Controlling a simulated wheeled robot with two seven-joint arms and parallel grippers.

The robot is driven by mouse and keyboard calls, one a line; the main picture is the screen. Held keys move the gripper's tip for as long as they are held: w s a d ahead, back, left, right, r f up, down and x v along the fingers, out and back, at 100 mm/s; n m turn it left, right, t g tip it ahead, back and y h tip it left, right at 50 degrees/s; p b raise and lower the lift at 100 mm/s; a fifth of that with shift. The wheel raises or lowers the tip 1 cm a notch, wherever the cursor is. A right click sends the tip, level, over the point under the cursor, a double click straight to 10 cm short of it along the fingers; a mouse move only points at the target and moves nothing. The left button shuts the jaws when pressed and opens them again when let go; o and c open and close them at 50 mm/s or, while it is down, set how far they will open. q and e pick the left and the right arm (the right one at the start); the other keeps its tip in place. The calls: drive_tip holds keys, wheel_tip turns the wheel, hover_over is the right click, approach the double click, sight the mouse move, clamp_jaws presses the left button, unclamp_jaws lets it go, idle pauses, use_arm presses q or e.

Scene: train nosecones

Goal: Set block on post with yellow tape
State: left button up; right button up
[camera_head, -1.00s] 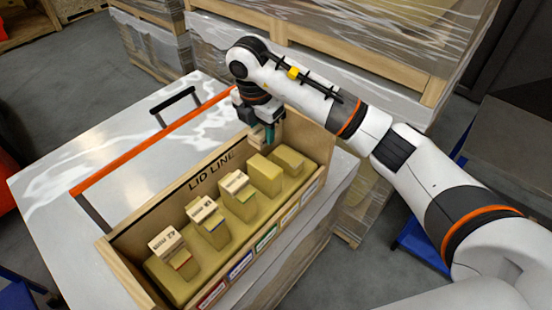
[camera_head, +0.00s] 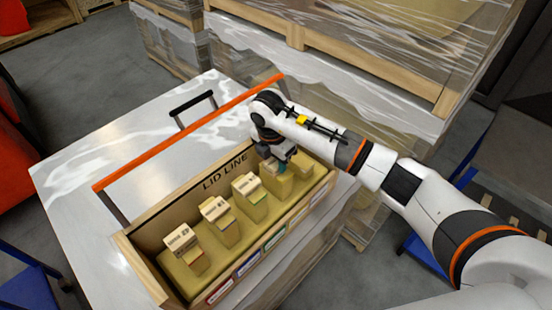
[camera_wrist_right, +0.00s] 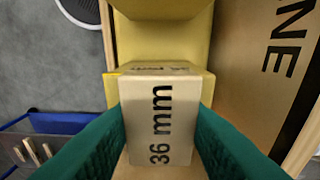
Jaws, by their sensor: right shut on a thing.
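My right gripper (camera_head: 277,163) is over the fourth post from the left (camera_head: 277,185) in the wooden box. In the right wrist view its teal fingers (camera_wrist_right: 160,135) are shut on a pale wooden block (camera_wrist_right: 160,105) marked "36 mm". A yellowish post (camera_wrist_right: 160,40) shows past the block, and a thin yellow edge shows at the block's far left. Whether the block touches the post below it is hidden. Three posts to the left carry pale blocks (camera_head: 246,185), (camera_head: 214,208), (camera_head: 180,240). My left gripper is out of view.
The box (camera_head: 143,278) has a "LID LINE" back wall and coloured labels on its front.

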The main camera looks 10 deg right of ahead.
sight(273, 162)
drive_tip(key=o, duration=1)
drive_tip(key=shift+o, duration=0.2)
drive_tip(key=shift+r+p, duration=0.15)
drive_tip(key=shift+p, duration=0.15)
drive_tip(key=shift+r+b, duration=0.25)
drive_tip(key=shift+b, duration=0.1)
wheel_tip(273, 162, up, 11)
drive_tip(key=a+b, duration=0.1)
drive_tip(key=b, duration=0.2)
drive_tip(key=shift+s+r, duration=0.2)
drive_tip(key=shift+s, duration=0.25)
drive_tip(key=shift+a, duration=0.1)
